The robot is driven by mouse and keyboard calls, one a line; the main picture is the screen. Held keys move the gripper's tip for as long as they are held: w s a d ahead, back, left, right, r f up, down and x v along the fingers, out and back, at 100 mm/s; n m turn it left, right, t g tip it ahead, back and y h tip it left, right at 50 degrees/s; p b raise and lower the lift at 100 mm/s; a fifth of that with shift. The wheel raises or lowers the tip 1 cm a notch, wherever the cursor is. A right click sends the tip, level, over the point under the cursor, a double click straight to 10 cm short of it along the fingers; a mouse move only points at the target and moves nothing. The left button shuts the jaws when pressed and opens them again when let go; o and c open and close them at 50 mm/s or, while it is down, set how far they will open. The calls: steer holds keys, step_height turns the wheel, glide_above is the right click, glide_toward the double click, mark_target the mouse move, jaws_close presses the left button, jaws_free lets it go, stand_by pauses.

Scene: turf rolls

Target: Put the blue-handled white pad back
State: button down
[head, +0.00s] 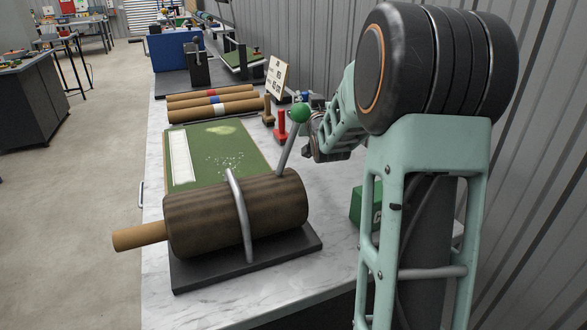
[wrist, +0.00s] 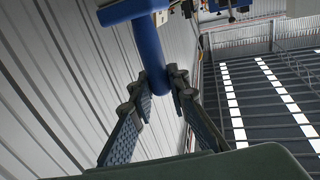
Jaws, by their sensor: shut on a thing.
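My gripper (wrist: 159,88) is shut on the blue handle of the pad (wrist: 150,48), which stands up between its two fingers in the wrist view. A blue crosspiece tops the handle at the upper edge of that view. I cannot make out the pad's white face. In the head view my gripper (head: 326,142) is over the right side of the bench, behind the green-knobbed lever. Its fingers and the pad are mostly hidden there. A red stand (head: 281,127) and a brown stand (head: 267,112) are just left of and beyond it.
A brown turf roll (head: 200,220) on a dark base fills the near bench, with a metal hoop and a green-knobbed lever (head: 299,112). Behind it lie a green turf sheet (head: 225,145) and banded rolls (head: 215,110). A green box (head: 362,204) stands right; a corrugated wall runs alongside.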

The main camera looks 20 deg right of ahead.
steer(key=shift+w+d+f, duration=0.1)
steer(key=shift+w, duration=0.05)
steer(key=shift+f, duration=0.4)
step_height(320, 180, down, 9)
steer(key=shift+b, duration=1)
steer(key=shift+f+b, duration=0.2)
steer(key=shift+b, duration=0.1)
steer(key=c, duration=1.8)
jaws_free()
steer(key=shift+c, duration=0.2)
steer(key=shift+r+p, duration=0.2)
steer(key=shift+p, duration=0.1)
steer(key=v, duration=0.7)
steer(key=shift+s, duration=0.25)
